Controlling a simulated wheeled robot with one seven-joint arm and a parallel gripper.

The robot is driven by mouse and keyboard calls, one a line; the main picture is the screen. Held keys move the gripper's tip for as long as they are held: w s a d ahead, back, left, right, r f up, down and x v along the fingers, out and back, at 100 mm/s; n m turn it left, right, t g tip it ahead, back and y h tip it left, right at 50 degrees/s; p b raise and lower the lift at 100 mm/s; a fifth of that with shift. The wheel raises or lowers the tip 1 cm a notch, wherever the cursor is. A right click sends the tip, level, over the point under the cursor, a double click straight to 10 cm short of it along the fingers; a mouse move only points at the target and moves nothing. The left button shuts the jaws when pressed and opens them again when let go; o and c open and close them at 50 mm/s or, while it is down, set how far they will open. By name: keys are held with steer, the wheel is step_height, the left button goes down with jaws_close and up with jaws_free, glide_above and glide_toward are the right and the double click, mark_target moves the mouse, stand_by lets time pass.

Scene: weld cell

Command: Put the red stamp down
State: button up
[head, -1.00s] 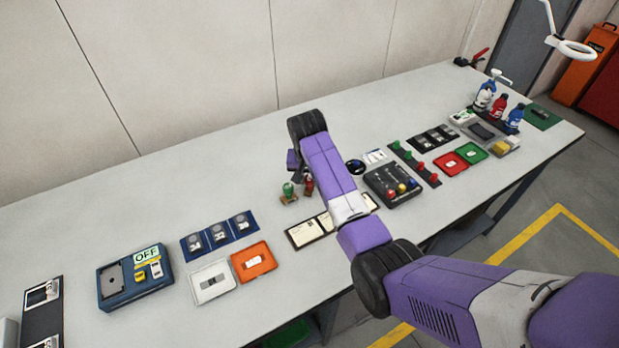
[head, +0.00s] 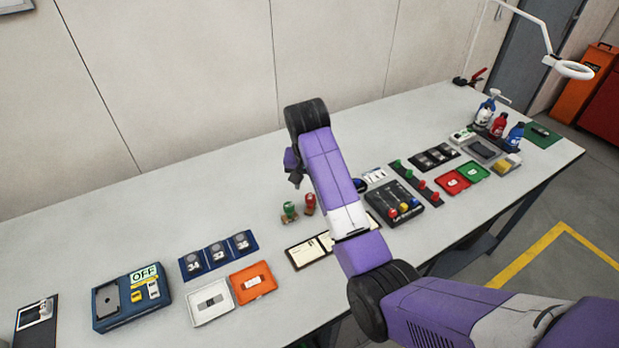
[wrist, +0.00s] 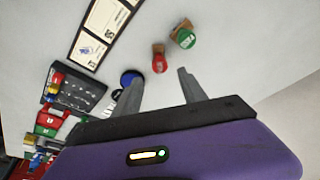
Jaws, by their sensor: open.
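The red stamp (head: 309,204) stands upright on the grey bench, just right of the green stamp (head: 289,211). In the wrist view the red stamp (wrist: 159,60) and the green stamp (wrist: 185,38) show side by side, beyond my fingertips. My gripper (wrist: 158,84) is open and empty, with clear bench between its two fingers. In the head view my gripper (head: 295,178) is above the bench, behind and a little left of my arm, and only partly visible.
A dark board with cream cards (head: 305,253) lies in front of the stamps, partly hidden by my arm. A dark tray with coloured knobs (head: 385,205) is to the right. A blue round item (wrist: 130,77) is near one finger. Bench behind the stamps is clear.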

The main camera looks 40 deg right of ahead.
steer(key=shift+v, duration=1.75)
steer(key=w+d+r+n+t+h, duration=0.25)
steer(key=w+r+t, duration=0.25)
steer(key=w, duration=0.3)
steer(key=s+a+f+n+t+y+b, duration=0.1)
steer(key=s+a+f+n+t, duration=0.1)
steer(key=s+a+t, duration=0.4)
steer(key=s+a+f+n+t+b, duration=0.1)
steer(key=s+a+f+n+t, duration=0.15)
steer(key=s+a, duration=0.6)
steer(key=s+a+n+y+b, duration=0.1)
steer(key=s+a, duration=0.2)
steer(key=s, duration=0.7)
steer(key=s+a+f+n+y+b, duration=0.1)
steer(key=s+a, duration=0.3)
steer(key=s, duration=0.7)
steer(key=s+a+f+n+y+b, duration=0.1)
steer(key=s+a+y, duration=0.1)
steer(key=s, duration=0.8)
steer(key=shift+s+a+f+g, duration=0.25)
steer(key=shift+s+a+g, duration=0.1)
steer(key=shift+a, duration=0.35)
